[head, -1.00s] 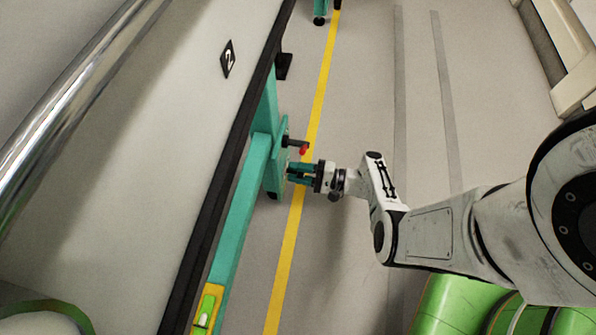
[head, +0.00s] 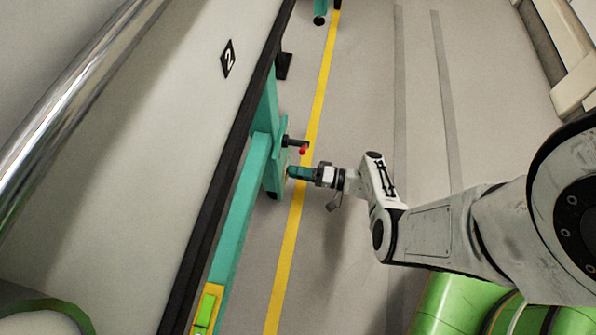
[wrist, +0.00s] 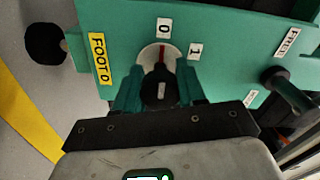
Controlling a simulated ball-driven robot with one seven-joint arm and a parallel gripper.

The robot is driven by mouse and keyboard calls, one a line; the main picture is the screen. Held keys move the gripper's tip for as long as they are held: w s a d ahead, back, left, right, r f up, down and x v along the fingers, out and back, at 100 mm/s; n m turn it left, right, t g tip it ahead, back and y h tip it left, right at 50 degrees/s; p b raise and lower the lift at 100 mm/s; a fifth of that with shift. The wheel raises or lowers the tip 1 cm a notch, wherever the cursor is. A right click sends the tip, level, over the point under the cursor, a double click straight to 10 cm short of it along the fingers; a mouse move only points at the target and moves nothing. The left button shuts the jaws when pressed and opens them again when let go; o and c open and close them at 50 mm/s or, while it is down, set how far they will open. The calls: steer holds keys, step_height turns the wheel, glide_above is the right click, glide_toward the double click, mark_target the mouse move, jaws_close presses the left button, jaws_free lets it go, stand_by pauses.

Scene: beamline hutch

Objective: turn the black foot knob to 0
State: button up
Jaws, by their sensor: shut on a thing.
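The black foot knob (wrist: 158,88) sits between the teal fingers of my gripper (wrist: 159,76) in the wrist view, and the gripper is shut on it. A pale round dial (wrist: 150,55) shows beyond the knob. A red line on it points up toward the white 0 label (wrist: 164,28). The white 1 label (wrist: 195,51) is to the right of the line. A yellow FOOT0 label (wrist: 100,59) is to the left. In the head view my gripper (head: 291,172) meets the teal frame, and its fingers hide the knob.
A black lever (wrist: 288,88) stands out on the right of the teal plate, near a FREE label (wrist: 285,41). Its red tip (head: 303,150) shows just beyond my gripper in the head view. A black round part (wrist: 45,43) is at left.

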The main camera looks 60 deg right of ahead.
steer(key=shift+s+a+f, duration=0.1)
steer(key=shift+a, duration=0.05)
steer(key=o, duration=1.1)
steer(key=shift+c, duration=0.2)
steer(key=v, duration=1)
steer(key=shift+s, duration=0.35)
